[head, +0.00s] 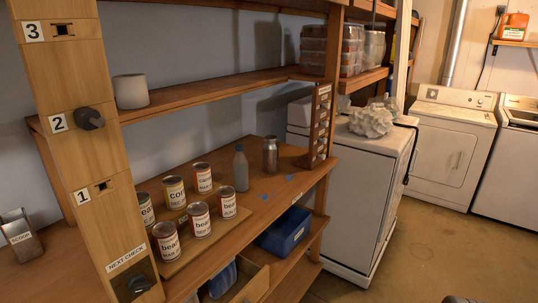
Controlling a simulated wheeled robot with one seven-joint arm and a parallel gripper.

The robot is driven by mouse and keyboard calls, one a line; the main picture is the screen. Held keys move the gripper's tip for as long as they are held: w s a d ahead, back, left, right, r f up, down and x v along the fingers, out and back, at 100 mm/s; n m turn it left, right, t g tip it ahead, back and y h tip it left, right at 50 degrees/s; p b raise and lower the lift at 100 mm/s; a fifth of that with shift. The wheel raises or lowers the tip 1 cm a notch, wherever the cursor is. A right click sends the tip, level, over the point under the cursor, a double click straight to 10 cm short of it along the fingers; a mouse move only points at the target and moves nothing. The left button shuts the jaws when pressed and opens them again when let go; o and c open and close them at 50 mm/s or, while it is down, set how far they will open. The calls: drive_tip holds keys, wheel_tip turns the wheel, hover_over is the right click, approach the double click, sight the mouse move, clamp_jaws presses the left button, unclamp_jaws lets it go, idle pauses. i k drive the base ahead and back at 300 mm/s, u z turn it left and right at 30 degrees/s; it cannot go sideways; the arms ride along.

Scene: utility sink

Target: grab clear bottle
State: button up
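A grey, see-through-looking bottle (240,170) with a narrow neck stands upright on the wooden shelf top, right of the labelled food cans. A shiny metal-looking container (270,155) stands a little behind it and to its right, apart from it. Nothing visibly blocks the front of the bottle. My gripper cannot be made out; only a small dark shape shows at the bottom edge, too cut off to identify.
Several labelled cans (199,219) stand left of the bottle on a wooden board. A numbered wooden post (85,140) rises at the left. A white cup (130,91) is on the upper shelf. Open floor (440,240) lies at the right, before white appliances (448,145).

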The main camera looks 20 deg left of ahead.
sight(240, 163)
drive_tip(key=i, duration=3.1)
drive_tip(key=u, duration=5.65)
